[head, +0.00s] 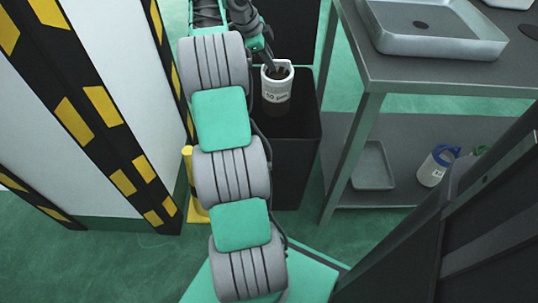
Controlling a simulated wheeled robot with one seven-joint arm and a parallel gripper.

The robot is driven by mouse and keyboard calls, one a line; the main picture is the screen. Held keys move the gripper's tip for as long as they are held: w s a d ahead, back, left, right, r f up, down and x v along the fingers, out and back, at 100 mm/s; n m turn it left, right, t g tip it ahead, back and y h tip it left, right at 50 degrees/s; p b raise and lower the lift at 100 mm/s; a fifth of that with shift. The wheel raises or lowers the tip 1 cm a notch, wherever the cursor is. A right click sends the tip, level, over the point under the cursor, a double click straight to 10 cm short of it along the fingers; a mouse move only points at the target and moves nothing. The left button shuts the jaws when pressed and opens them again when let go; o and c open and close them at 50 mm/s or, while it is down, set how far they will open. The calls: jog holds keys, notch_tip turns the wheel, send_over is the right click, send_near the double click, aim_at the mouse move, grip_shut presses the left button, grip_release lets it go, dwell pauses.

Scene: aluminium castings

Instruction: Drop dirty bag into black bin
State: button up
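The dirty bag (276,92) is a white filter bag with a round rim, dark inside and "50 µm" printed on its side. It hangs upright over the opening of the tall black bin (292,165), its lower part within the bin's outline; how deep it sits is hard to tell. My gripper (271,67) reaches down from above at the bag's rim and appears shut on it. The fingertips are small and partly hidden by the rim. My arm covers the left side of the bin.
A grey metal table (405,75) stands right of the bin, with a metal tray (440,45) on top. Its lower shelf holds a small tray (373,168) and a white bag with a blue rim (434,170). Yellow-black striped posts (95,110) stand at left.

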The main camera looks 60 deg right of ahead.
jog(key=o, duration=0.5)
jog(key=shift+o, duration=0.2)
jog(key=p+v, duration=0.5)
jog(key=v, duration=0.2)
jog(key=shift+r, duration=0.4)
jog(key=shift+w+a, duration=0.1)
jog(key=shift+a, duration=0.05)
